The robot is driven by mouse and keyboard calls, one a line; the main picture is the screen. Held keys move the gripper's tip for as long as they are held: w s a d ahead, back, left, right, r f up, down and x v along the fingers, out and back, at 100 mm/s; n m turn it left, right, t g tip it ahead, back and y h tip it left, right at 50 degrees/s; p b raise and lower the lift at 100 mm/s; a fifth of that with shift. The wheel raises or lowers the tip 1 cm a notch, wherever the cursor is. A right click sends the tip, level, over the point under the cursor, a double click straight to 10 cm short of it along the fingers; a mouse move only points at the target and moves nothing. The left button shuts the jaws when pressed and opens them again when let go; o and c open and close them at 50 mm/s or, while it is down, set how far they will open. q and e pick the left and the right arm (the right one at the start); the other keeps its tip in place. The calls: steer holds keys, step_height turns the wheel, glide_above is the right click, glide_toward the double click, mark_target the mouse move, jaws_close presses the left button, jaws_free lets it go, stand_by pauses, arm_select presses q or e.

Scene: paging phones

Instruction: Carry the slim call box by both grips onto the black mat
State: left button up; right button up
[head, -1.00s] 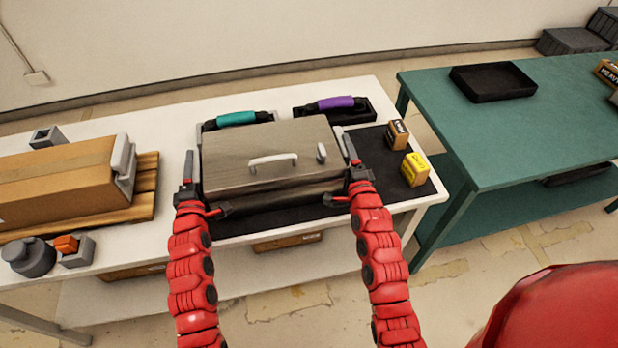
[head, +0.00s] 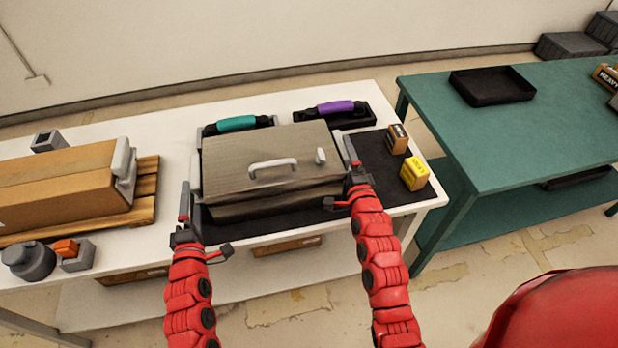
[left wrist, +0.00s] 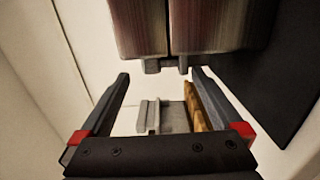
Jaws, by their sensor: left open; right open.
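The slim call box (head: 265,165) is grey-brown with a pale handle and a small knob on top. It sits upright over the black mat (head: 270,222), on the white table. A pale grip shows at its left side (head: 196,172) and another at its right side (head: 338,146). My left gripper (head: 190,228) is open and empty, just left of the box's near left corner. In the left wrist view, the box (left wrist: 200,25) lies beyond the open fingertips. My right gripper (head: 350,178) is open at the box's right side; whether its grip is between the fingers is unclear.
Black trays with a teal handle (head: 236,123) and a purple handle (head: 335,107) stand behind the box. Two small boxes (head: 414,173) sit right on the mat. A cardboard carton (head: 60,180) on a pallet stands left. A green table (head: 530,130) is at the right.

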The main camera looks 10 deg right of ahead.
arm_select(q)
steer(key=shift+s, duration=1.15)
arm_select(e)
steer(key=shift+s, duration=0.35)
steer(key=s, duration=1.1)
steer(key=shift+s+d, duration=0.15)
steer(key=shift+d, duration=0.05)
arm_select(q)
steer(key=shift+r, duration=0.1)
arm_select(e)
steer(key=shift+d, duration=0.1)
